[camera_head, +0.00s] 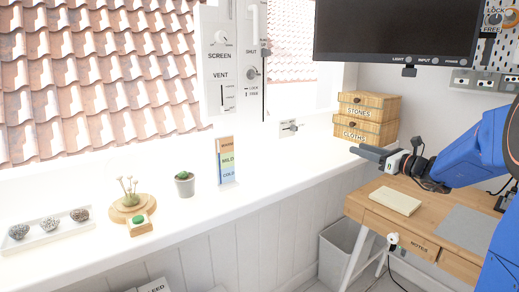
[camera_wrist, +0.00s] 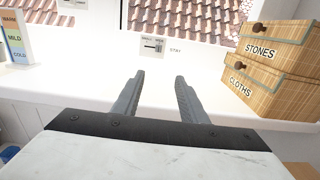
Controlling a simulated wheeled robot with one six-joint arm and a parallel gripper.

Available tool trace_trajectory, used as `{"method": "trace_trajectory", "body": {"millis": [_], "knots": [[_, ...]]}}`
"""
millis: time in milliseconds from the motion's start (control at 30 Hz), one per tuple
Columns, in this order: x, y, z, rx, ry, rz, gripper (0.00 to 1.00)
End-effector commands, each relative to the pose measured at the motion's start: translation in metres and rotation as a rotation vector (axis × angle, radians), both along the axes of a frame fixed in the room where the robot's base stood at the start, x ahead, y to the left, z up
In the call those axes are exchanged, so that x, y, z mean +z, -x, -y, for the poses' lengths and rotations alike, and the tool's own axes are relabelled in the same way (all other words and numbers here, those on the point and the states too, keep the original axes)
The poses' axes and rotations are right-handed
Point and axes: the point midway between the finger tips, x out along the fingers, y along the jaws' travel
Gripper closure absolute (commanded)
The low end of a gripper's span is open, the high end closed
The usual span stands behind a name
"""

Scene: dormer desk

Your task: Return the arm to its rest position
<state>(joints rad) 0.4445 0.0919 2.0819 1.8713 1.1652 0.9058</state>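My gripper (camera_head: 372,153) is at the end of my blue arm, in the air above the wooden desk at the right of the head view. It points left towards the white sill. In the wrist view, my gripper (camera_wrist: 158,82) has its two grey fingers apart with nothing between them. Beyond the fingertips lies the white sill (camera_wrist: 75,85), and past it a small white wall plate with a slider (camera_wrist: 153,46). No object touches the fingers.
Two stacked wicker drawers, STONES (camera_head: 369,104) and CLOTHS (camera_head: 365,128), stand near my gripper. The desk (camera_head: 419,221) holds a pale block (camera_head: 396,201) and a grey mat (camera_head: 468,228). A monitor (camera_head: 396,30) hangs above. A potted plant (camera_head: 184,186) and a colour card (camera_head: 226,162) stand on the sill.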

Motion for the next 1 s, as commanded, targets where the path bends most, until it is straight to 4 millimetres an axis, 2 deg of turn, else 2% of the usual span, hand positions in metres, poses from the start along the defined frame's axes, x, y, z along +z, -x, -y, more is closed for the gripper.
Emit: {"method": "trace_trajectory", "body": {"millis": [367, 567, 767, 900, 1000], "knots": [[-0.004, 0.033, -0.043, 0.093, 0.161, 0.015, 0.61], [-0.011, 0.065, -0.076, 0.179, 0.306, 0.035, 0.61], [-0.026, 0.117, -0.117, 0.311, 0.529, 0.077, 0.61], [-0.045, 0.174, -0.148, 0.453, 0.760, 0.135, 0.61], [-0.061, 0.214, -0.162, 0.559, 0.931, 0.186, 0.61]]}}
